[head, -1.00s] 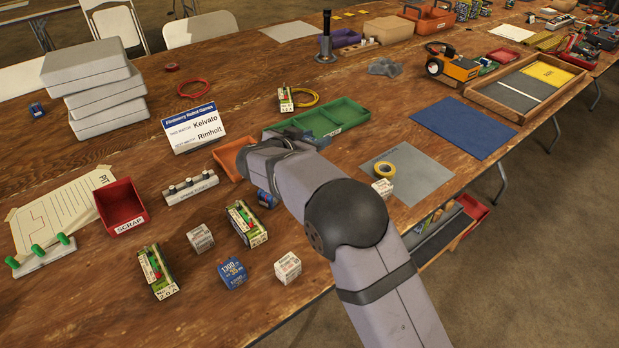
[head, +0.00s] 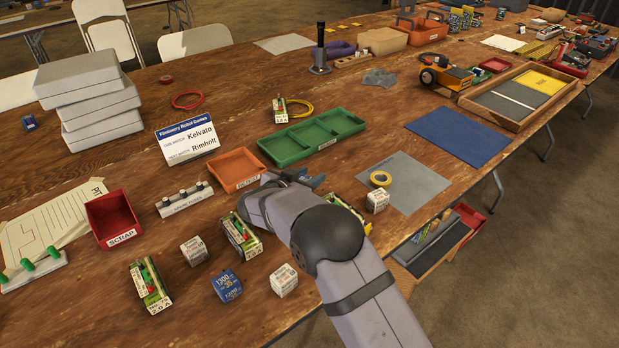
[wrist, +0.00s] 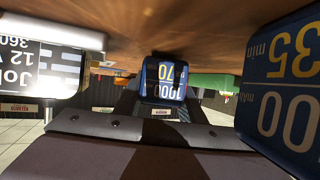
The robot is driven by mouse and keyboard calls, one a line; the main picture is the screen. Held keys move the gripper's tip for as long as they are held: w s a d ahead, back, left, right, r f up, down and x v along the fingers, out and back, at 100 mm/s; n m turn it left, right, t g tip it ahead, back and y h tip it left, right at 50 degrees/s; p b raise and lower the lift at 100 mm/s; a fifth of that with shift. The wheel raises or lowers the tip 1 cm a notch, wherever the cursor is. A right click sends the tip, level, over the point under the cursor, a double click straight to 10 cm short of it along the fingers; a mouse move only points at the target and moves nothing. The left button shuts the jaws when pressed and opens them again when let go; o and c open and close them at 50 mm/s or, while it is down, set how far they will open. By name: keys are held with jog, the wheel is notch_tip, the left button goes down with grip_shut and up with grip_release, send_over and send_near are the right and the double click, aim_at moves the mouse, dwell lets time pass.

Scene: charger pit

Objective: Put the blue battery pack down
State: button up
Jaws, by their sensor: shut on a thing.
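A blue battery pack (wrist: 164,80), marked 1000 and 70, sits between the dark jaws of my gripper (head: 311,181), which is shut on it. In the head view the pack shows only as a small dark blue patch at the gripper's end, largely hidden by my arm. The gripper is over the table, right of the orange bin (head: 236,171) and in front of the green tray (head: 290,146). Whether the pack touches the table is unclear. Another blue pack (head: 227,286), marked 1300 and 35, stands in front; a similar pack fills the right of the wrist view (wrist: 285,85).
White packs (head: 283,280) (head: 194,251) and green-and-white packs (head: 150,286) (head: 240,236) stand in front and left. A red scrap bin (head: 113,218) is at left.

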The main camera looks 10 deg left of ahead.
aim_at(304, 178)
jog(key=shift+f, duration=0.15)
jog(key=o, duration=1.2)
jog(key=v, duration=0.3)
jog(key=shift+a, duration=0.1)
notch_tip(304, 178, up, 6)
jog(key=shift+f+p, duration=0.2)
jog(key=shift+p, duration=0.3)
jog(key=shift+r, duration=0.8)
